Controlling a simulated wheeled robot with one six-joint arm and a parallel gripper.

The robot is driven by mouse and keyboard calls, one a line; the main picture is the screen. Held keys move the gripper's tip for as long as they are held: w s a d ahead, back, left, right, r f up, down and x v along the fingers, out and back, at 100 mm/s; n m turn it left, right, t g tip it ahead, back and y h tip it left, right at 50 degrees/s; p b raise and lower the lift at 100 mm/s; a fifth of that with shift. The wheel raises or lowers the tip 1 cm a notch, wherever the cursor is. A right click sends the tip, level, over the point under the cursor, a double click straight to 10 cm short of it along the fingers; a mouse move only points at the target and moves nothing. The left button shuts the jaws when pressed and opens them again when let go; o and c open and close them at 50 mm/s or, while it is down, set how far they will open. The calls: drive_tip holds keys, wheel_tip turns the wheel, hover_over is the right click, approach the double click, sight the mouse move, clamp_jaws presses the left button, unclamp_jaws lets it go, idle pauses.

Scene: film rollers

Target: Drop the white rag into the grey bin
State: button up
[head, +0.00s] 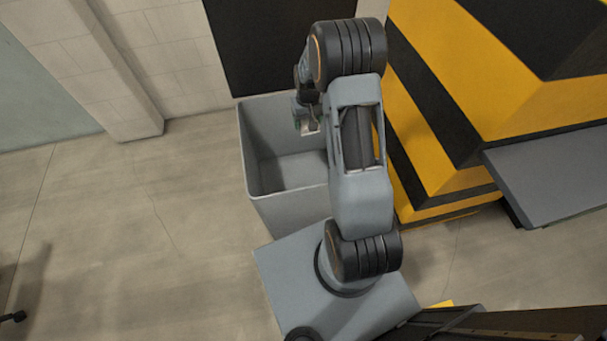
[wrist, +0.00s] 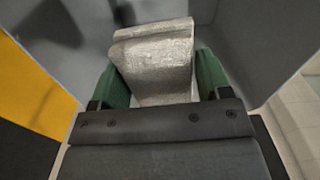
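The white rag (wrist: 158,60) is a pale, wrinkled cloth held between the two green fingertips of my gripper (wrist: 162,76) in the wrist view. Both fingers touch its sides, and it sticks out past the fingertips. In the head view my gripper (head: 305,122) hangs over the opening of the grey bin (head: 292,207). A small pale bit of the rag shows there, and my arm hides the bin's right side. In the wrist view the bin's grey inner wall (wrist: 255,40) is around the rag. The bin floor that I can see in the head view looks empty.
A yellow and black striped block (head: 470,70) stands right of the bin, with a grey ledge (head: 550,170) beside it. A dark panel (head: 265,45) and a pale tiled wall (head: 165,60) are behind. The floor (head: 130,230) left of the bin is clear.

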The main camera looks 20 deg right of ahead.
drive_tip(key=o, duration=0.5)
drive_tip(key=shift+c, duration=0.2)
wheel_tip(320, 180, up, 14)
idle(0.4)
drive_tip(key=shift+w+f, duration=0.1)
idle(0.4)
